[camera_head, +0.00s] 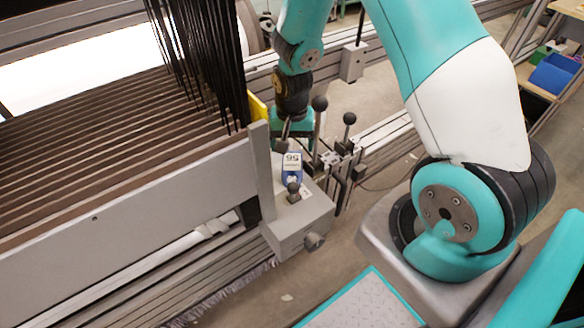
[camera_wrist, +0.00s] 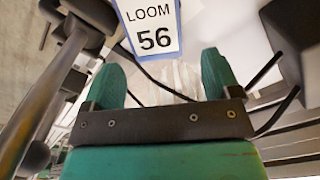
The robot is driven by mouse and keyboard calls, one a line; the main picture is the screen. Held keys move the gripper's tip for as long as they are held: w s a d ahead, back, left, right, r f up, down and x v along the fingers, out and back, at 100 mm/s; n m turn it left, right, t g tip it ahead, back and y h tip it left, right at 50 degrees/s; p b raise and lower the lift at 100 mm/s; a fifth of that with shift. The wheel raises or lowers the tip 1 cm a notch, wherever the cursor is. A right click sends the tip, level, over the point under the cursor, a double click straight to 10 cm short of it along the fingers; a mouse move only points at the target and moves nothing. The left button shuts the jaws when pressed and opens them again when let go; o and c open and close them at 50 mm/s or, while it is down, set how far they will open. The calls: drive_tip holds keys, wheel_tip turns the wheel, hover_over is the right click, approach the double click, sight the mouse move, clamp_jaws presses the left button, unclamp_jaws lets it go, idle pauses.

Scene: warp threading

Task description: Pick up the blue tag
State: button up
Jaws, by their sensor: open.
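The blue tag (camera_head: 291,168) has a white label with the number 56 and sits on the grey box at the end of the loom. In the wrist view the tag (camera_wrist: 149,27) reads "LOOM 56" and lies just beyond the fingertips, cut off by the top edge. My gripper (camera_wrist: 160,72) has two green fingers spread apart with nothing between them. In the head view my gripper (camera_head: 290,135) is above and behind the tag, beside the black-knobbed levers, with its fingers partly hidden.
Black-knobbed levers (camera_head: 319,104) stand close to the right of the tag. A short knob (camera_head: 293,190) is in front of it on the grey box (camera_head: 300,222). The loom's slatted frames (camera_head: 120,130) fill the left. A blue bin (camera_head: 552,73) is at the far right.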

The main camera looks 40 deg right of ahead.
drive_tip(key=shift+f, duration=0.75)
drive_tip(key=shift+d, duration=0.1)
drive_tip(key=c, duration=1.1)
wheel_tip(320, 180, up, 28)
drive_tip(key=p, duration=0.6)
drive_tip(key=shift+p, duration=0.35)
